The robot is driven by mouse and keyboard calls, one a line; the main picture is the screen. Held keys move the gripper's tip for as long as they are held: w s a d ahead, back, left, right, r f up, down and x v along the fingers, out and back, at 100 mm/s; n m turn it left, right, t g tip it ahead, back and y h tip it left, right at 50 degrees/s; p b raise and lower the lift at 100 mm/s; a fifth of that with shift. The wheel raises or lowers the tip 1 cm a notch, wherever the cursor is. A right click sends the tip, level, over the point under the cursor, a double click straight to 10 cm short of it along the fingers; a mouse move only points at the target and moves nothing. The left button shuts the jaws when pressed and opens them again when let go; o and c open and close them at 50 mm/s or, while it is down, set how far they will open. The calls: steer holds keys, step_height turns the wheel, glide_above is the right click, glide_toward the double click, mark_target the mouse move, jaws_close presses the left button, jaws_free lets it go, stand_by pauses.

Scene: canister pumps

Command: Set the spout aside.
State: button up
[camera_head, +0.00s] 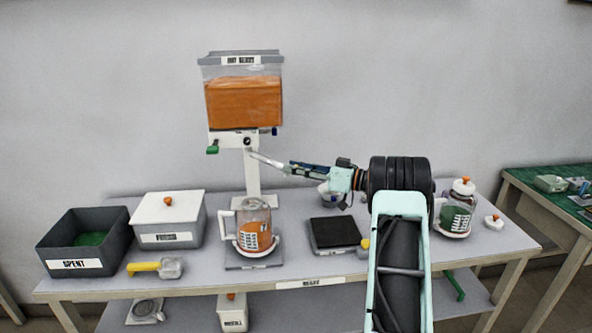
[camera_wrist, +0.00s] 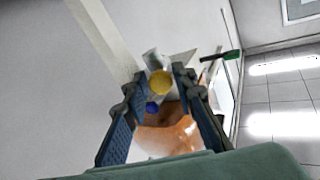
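In the head view, the spout (camera_head: 264,159) is a light grey tube sloping down and right from the dispenser's white column. My gripper (camera_head: 287,168) points left at its lower end. In the wrist view, a grey tube (camera_wrist: 152,60) with a round yellow end (camera_wrist: 160,82) shows between or just beyond the fingertips of my gripper (camera_wrist: 160,76). The fingers stand apart, with a small gap to the yellow end on the left; contact on the right is unclear. The dispenser (camera_head: 243,103) holds orange contents and has a green handle (camera_head: 212,149) and a blue knob (camera_head: 275,131).
Below are a jug (camera_head: 254,228) with orange contents, a dark pad (camera_head: 335,235), a yellow-handled scoop (camera_head: 155,267), a white lidded box (camera_head: 168,219) and a dark open bin (camera_head: 84,241). A green-filled jar (camera_head: 457,212) stands right of my arm. Some tabletop at front is clear.

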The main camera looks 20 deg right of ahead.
steer(key=shift+o, duration=1)
steer(key=shift+f, duration=0.1)
steer(key=shift+s+d, duration=0.2)
steer(key=v, duration=1.1)
steer(key=shift+s+d, duration=0.15)
steer(key=shift+d, duration=0.1)
